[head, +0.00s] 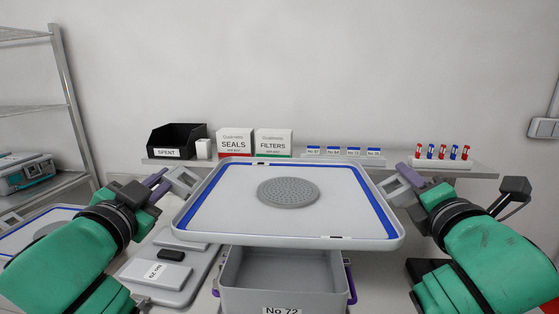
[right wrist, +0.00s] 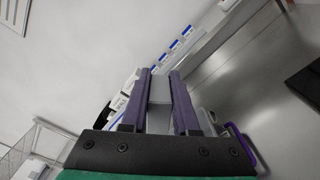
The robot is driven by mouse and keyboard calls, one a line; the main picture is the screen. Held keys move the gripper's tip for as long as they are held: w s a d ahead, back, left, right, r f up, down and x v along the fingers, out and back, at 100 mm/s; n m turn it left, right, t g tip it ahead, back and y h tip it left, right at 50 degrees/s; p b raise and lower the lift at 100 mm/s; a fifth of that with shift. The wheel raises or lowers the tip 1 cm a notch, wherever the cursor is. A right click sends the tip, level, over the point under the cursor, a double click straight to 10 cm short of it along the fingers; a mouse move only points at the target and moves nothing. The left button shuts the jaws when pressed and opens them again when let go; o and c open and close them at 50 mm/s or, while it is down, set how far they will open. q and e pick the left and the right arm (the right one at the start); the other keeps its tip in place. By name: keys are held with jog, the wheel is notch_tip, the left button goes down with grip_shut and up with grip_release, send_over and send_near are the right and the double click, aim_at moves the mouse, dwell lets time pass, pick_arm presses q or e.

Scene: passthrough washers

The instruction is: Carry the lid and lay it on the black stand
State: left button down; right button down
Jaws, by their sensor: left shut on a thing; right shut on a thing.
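The lid (head: 225,210) is a pale grey rectangular plate with blue side strips and a round perforated grey disc (head: 288,192) at its middle. It is held up, roughly level, above the grey tub labelled No 72 (head: 285,280). My left gripper (head: 172,182) is shut on the lid's left grip block. My right gripper (head: 408,183) is shut on the right one; in the right wrist view the grey block (right wrist: 160,90) sits between its purple fingers. A black flat thing, seemingly the black stand (head: 425,267), is at the lower right, partly hidden by my right arm; a dark corner shows in the right wrist view (right wrist: 306,82).
A back shelf holds a black SPENT bin (head: 176,142), SEALS box (head: 234,142), FILTERS box (head: 273,142), blue-labelled items (head: 343,152) and red and blue vials (head: 442,152). A grey tray with a label (head: 165,285) lies left of the tub. A wire rack stands far left.

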pick_arm(q)
jog(key=shift+s+r, duration=0.15)
jog(key=shift+r, duration=0.05)
pick_arm(e)
jog(key=shift+s+r, duration=0.15)
jog(key=shift+r, duration=0.05)
pick_arm(q)
jog(key=shift+a+f, duration=0.1)
jog(key=shift+f, duration=0.05)
pick_arm(e)
jog(key=shift+f, duration=0.1)
